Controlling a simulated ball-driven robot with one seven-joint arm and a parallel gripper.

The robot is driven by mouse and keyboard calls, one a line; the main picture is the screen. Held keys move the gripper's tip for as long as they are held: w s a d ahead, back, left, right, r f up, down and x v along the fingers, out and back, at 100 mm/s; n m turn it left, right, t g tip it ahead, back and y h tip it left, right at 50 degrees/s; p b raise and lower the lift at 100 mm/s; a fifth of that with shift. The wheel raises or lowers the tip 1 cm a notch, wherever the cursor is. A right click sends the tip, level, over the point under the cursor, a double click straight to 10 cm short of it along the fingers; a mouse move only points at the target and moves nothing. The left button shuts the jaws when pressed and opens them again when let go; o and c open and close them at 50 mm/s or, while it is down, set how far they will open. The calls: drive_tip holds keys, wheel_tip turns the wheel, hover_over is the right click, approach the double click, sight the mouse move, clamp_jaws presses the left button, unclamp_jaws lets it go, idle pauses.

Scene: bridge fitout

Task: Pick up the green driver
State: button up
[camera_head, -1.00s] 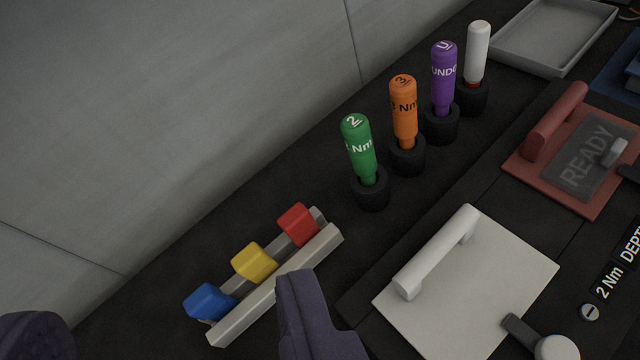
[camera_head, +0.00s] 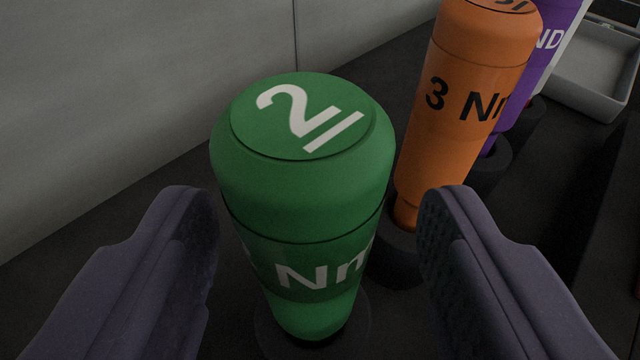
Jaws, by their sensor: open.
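The green driver (camera_head: 300,200) stands upright in its round black holder (camera_head: 358,335), close to the camera at the middle of the view. Its top bears a white underlined 2 and its side shows "Nm". My gripper (camera_head: 320,225) is open, with one dark purple finger on the left of the green driver and one on the right. A gap shows on the left side at the handle, and a wider gap on the right. I see no contact between fingers and driver.
The orange driver (camera_head: 470,110) stands just behind and right of the green one, close to my right finger. The purple driver (camera_head: 535,75) and a grey tray (camera_head: 590,75) are beyond it. A grey wall (camera_head: 130,90) rises at the back left.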

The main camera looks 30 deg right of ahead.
drive_tip(key=b+x, duration=0.1)
drive_tip(key=x, duration=0.2)
drive_tip(key=shift+w+d, duration=0.1)
drive_tip(key=shift+w, duration=0.25)
clamp_jaws()
wheel_tip(320, 180, up, 10)
drive_tip(key=p, duration=0.4)
